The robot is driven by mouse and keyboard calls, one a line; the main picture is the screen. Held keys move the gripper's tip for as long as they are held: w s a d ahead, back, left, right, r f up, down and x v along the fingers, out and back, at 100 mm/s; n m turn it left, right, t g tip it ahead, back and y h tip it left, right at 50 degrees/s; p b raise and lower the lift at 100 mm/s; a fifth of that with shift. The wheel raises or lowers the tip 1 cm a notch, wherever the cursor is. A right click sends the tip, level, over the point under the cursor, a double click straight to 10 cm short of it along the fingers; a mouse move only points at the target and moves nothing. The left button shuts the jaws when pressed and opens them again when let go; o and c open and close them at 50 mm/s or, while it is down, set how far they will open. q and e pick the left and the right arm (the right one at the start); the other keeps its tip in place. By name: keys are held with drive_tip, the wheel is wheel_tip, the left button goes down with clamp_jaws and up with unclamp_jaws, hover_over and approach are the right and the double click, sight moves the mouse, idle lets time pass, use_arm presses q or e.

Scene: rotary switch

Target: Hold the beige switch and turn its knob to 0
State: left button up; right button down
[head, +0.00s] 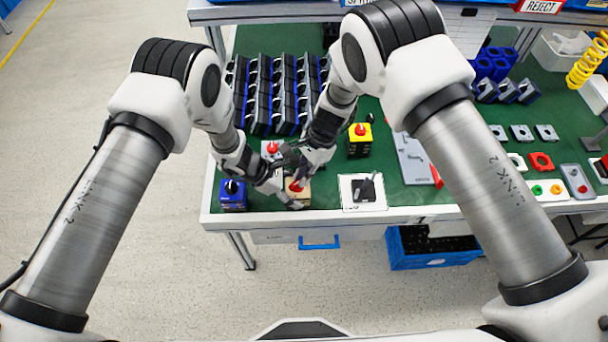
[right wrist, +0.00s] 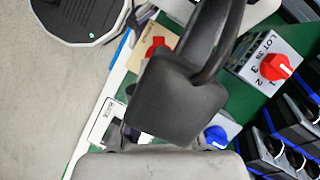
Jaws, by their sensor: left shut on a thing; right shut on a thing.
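The beige switch (head: 302,198) with its red knob (head: 295,186) stands near the front edge of the green table, between my two grippers. My left gripper (head: 286,197) is shut on the switch body from the left. My right gripper (head: 300,180) comes down from above, shut on the red knob. In the right wrist view a beige face (right wrist: 142,58) and part of a red knob (right wrist: 157,45) show beside a large dark gripper part that hides the rest. The knob's pointer and the 0 mark cannot be read.
A blue switch (head: 233,196) stands left of the beige one, and a grey switch (head: 271,148) with a red knob stands behind. A yellow switch (head: 360,141) and a white plate with a black joystick (head: 350,192) are to the right. Rows of black-and-blue parts (head: 262,95) fill the back.

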drive_tip(key=n, duration=0.2)
drive_tip(key=n+g+h, duration=0.1)
drive_tip(key=n, duration=0.3)
drive_tip(key=shift+w+a+n+g+h, duration=0.35)
drive_tip(key=shift+n+g+h, duration=0.05)
idle(0.3)
drive_tip(key=c, duration=1.2)
unclamp_jaws()
drive_tip(key=v, duration=1.2)
